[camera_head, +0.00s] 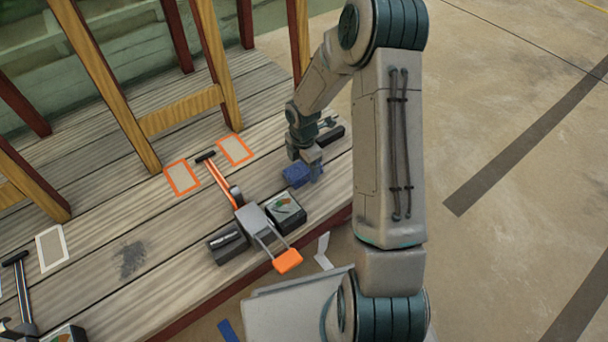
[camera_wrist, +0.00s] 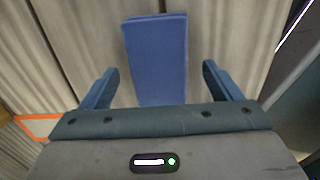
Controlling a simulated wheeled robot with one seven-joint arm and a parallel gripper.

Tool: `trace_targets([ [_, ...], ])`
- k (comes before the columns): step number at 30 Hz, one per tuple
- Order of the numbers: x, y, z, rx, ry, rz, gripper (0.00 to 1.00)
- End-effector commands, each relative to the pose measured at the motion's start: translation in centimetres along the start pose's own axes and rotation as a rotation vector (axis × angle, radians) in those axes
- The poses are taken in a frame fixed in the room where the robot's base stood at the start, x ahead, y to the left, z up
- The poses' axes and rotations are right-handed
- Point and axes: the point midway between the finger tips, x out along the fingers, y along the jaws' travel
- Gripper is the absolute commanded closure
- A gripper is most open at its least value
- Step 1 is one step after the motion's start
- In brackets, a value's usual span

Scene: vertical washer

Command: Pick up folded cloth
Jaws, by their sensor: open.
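A blue folded cloth (camera_head: 297,174) lies on the wooden plank platform, below the end of my arm in the head view. In the wrist view the folded cloth (camera_wrist: 157,58) is a flat blue rectangle between and beyond my two fingers. My gripper (camera_wrist: 160,85) is open, with one finger on each side of the cloth and clear gaps to both. In the head view my gripper (camera_head: 311,165) is right over the cloth and partly covers it. I cannot tell how high the fingertips are above the planks.
Open floor is right.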

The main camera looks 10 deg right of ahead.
Motion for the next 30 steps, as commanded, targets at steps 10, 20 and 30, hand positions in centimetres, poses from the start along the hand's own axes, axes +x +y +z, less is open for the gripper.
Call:
trace_targets([
  [10,1.6,0.0,0.0,0.000,0.000,-0.001,0.15],
  [20,1.6,0.0,0.0,0.000,0.000,0.000,0.64],
  [30,0.7,0.0,0.0,0.000,0.000,0.000,0.64],
])
